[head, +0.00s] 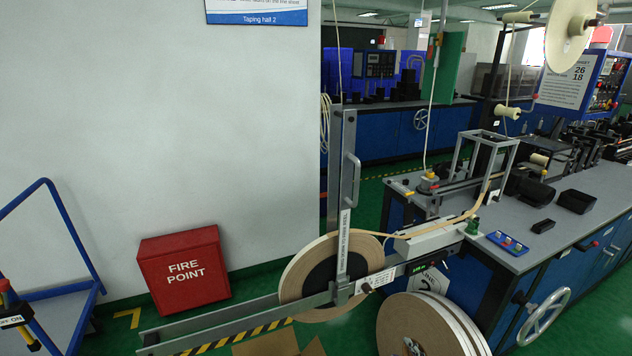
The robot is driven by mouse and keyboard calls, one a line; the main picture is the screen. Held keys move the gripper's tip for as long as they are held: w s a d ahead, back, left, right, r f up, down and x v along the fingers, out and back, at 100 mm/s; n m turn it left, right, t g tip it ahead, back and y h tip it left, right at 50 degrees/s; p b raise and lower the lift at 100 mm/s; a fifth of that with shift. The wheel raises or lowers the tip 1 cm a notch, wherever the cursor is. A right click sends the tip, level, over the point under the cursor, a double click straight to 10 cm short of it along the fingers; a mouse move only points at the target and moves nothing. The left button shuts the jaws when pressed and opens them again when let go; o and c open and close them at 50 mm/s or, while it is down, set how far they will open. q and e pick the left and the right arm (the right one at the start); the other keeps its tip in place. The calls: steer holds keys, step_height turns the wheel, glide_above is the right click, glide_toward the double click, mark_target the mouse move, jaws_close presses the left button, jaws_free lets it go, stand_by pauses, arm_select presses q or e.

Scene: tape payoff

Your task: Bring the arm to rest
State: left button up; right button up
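A grey steel arm (348,150) stands upright in front of the white wall's right edge. It has a bar handle (353,180) on its right side and a white printed label lower down. Its lower end meets a long grey beam (235,318) that slopes from the lower left up to the machine. A large tape reel (300,270) with a dark centre sits behind the arm's lower end. Pale tape (440,229) runs from the reel to the machine. Neither of my grippers is in view, and nothing is seen holding the arm.
A red fire point box (184,268) stands by the wall. A blue-framed cart (62,300) is at far left. More reels (425,325) stand at the front beside the machine bench (575,215). Flattened cardboard (275,344) lies under the beam. Striped tape marks the floor there.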

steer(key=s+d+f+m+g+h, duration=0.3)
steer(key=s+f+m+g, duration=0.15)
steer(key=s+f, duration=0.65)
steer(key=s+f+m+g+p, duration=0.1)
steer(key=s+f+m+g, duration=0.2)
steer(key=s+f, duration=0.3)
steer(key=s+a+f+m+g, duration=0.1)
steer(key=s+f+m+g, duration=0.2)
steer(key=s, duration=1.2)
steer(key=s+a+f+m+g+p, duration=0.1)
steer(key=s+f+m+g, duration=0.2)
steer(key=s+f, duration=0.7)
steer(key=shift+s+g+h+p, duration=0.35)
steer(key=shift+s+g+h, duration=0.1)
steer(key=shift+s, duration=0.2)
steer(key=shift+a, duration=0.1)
